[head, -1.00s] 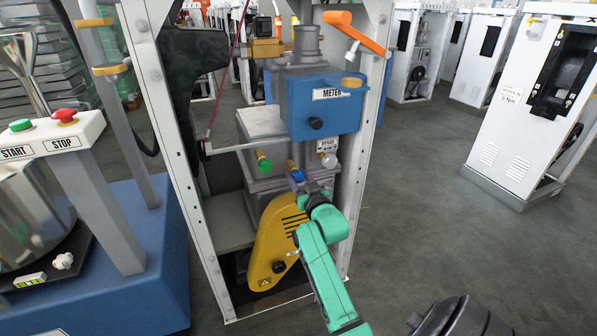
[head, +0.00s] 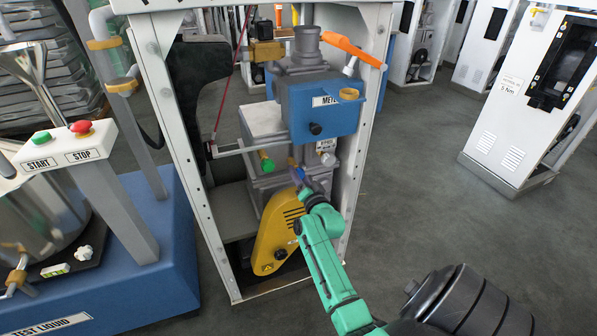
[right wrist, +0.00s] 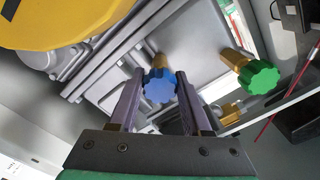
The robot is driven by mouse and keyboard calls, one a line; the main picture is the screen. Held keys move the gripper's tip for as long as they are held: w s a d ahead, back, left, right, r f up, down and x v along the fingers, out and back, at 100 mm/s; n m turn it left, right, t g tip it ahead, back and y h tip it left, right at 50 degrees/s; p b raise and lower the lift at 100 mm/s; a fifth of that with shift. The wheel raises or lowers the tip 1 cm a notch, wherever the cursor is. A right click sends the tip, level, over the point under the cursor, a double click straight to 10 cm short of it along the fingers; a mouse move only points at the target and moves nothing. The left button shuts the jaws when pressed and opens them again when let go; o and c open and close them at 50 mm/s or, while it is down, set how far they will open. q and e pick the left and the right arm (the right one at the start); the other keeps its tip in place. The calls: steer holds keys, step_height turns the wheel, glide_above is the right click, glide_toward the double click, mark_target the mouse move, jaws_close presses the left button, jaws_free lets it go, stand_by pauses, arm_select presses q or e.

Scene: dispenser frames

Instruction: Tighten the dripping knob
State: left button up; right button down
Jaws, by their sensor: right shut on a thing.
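A blue knob on a short brass stem sits on the grey dispenser body, in the middle of a row of knobs. It shows best between the jaws in the right wrist view (right wrist: 158,86). My right gripper (head: 297,174) is shut on it, with one finger on each side. A green knob (head: 266,164) with a brass stem is to its left in the head view, and on the right in the right wrist view (right wrist: 259,77). A white knob (head: 328,159) is to the right. No drip is visible. My left gripper is not in view.
The white frame (head: 172,140) has upright posts around the dispenser. A blue meter box (head: 350,120) and an orange lever (head: 354,51) are above the knobs, with a yellow cover (head: 272,245) below. A blue machine base (head: 170,250) stands left.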

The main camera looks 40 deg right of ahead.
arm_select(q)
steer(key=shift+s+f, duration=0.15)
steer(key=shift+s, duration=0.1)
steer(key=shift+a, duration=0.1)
arm_select(e)
steer(key=shift+c, duration=1.8)
jaws_free()
steer(key=shift+s+a, duration=0.1)
steer(key=shift+s, duration=0.25)
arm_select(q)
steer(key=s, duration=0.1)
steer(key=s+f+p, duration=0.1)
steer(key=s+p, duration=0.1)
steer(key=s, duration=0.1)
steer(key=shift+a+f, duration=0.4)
arm_select(e)
steer(key=v, duration=1.4)
steer(key=shift+w, duration=0.1)
